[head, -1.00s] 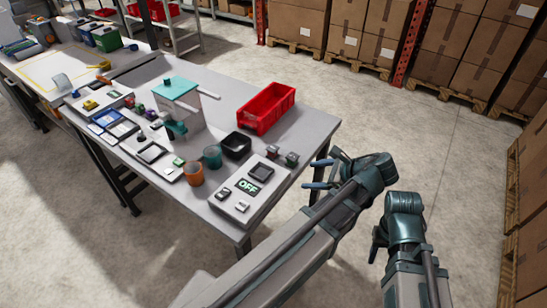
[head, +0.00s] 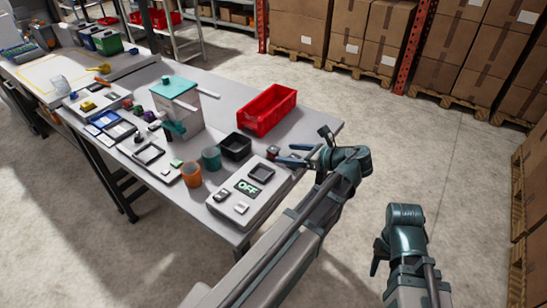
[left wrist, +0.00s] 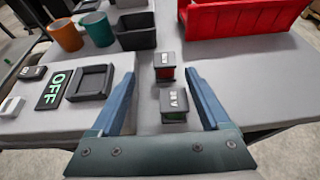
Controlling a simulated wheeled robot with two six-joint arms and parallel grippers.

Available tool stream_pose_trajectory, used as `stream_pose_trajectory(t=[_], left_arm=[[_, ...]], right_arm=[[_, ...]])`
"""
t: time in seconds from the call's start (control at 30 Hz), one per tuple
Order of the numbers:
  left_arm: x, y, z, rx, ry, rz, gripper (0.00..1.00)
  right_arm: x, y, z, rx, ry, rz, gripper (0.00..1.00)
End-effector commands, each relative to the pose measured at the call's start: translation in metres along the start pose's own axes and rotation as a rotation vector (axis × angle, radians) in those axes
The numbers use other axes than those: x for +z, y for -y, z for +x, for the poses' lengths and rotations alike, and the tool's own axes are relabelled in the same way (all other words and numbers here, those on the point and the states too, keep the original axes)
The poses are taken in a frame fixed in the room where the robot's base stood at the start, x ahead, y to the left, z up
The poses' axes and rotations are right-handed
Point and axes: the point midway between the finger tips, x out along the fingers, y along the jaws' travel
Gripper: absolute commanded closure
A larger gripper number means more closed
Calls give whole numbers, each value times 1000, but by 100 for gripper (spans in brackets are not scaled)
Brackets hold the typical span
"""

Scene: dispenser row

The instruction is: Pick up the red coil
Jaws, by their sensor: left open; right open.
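The red coil (left wrist: 165,73) is a small block with a dark labelled top and a red side. It stands on the grey table; in the head view it shows (head: 272,152) just left of my left gripper's fingertips. My left gripper (head: 286,154) is open and empty. In the left wrist view a similar coil with a green side (left wrist: 174,104) stands nearer, between the spread fingers, with the red coil beyond it near the fingertip line. In the head view the green one is hidden by my gripper. My right gripper (head: 376,262) hangs off the table, in front of the floor.
A red bin (head: 267,110) stands behind the coils. The OFF panel (left wrist: 57,86) with a dark square tray (left wrist: 92,82) lies left of them. A black bin (head: 236,146), a teal cup (head: 211,158) and an orange cup (head: 191,174) stand further left. The table's right edge is close.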

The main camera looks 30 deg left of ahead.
Motion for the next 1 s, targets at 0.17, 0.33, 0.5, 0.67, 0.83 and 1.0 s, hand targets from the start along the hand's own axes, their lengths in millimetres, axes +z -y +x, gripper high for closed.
stream_pose_trajectory(t=[0.17,0.33,0.5,0.67,0.83,1.0], left_arm=[[0,0,8,-1,0,0,20],[0,1,11,0,0,0,20],[-2,5,27,1,0,0,20],[-3,8,51,2,-1,-2,20],[0,8,61,-1,-1,0,20],[0,8,60,-1,0,0,24]], right_arm=[[0,0,3,0,0,0,50],[0,0,4,0,0,0,50],[-1,1,12,0,0,0,50],[-1,2,22,0,0,0,50],[-1,2,24,0,0,0,50],[-1,2,23,0,0,0,50]])
